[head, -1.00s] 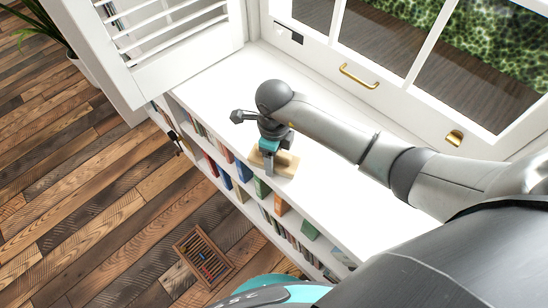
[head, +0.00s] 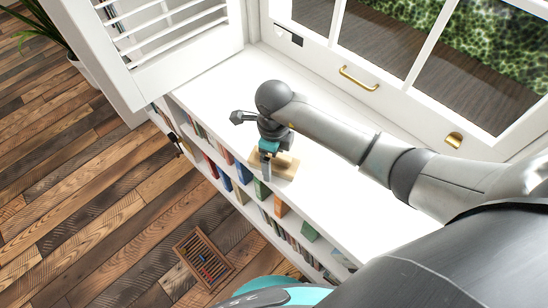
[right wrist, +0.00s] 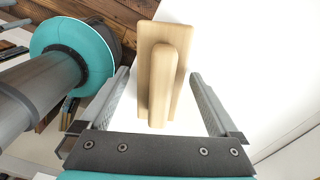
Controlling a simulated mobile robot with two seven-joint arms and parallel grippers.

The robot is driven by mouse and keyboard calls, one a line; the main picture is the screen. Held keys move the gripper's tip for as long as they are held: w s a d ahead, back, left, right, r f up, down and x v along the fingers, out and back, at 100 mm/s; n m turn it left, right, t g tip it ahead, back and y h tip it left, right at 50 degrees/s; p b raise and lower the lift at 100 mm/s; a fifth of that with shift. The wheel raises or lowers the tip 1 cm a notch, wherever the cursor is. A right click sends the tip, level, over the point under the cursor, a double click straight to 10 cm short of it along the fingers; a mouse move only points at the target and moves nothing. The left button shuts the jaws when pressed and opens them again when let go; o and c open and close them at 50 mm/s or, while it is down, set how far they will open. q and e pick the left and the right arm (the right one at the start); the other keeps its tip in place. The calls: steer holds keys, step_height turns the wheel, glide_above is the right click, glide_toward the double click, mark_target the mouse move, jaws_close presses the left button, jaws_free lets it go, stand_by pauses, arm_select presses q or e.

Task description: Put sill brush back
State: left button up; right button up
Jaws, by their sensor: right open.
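The sill brush (head: 286,166) is a pale wooden block with a raised wooden grip. It lies on the white sill, near its room-side edge. Its bristles are not visible. My right gripper (head: 265,170) is low over the sill at the brush, partly covering it in the head view. In the right wrist view the right gripper (right wrist: 161,78) is open, with one finger on each side of the brush (right wrist: 162,75) and gaps between fingers and wood. My left gripper is in neither current view.
The white sill (head: 204,92) tops a bookcase (head: 300,222) with several books. The window frame (head: 357,82) with a brass handle stands behind, and a louvred shutter (head: 170,55) at left. A dark item (head: 175,143) hangs at the bookcase's left end. A slatted crate (head: 203,257) sits on the floor.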

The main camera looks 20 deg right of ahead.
step_height(320, 180, up, 6)
steer(key=shift+w+p, duration=0.1)
steer(key=shift+p, duration=0.7)
step_height(320, 180, up, 4)
steer(key=shift+r+p, duration=0.2)
steer(key=shift+p, duration=0.25)
steer(key=shift+r, duration=0.65)
arm_select(q)
steer(key=shift+g, duration=0.3)
steer(key=s+d+r, duration=0.2)
steer(key=s, duration=0.1)
steer(key=shift+s+d+r, duration=0.1)
steer(key=shift+d+r, duration=0.15)
steer(key=shift+r, duration=0.1)
steer(key=shift+w+a, duration=0.25)
steer(key=shift+a, duration=0.1)
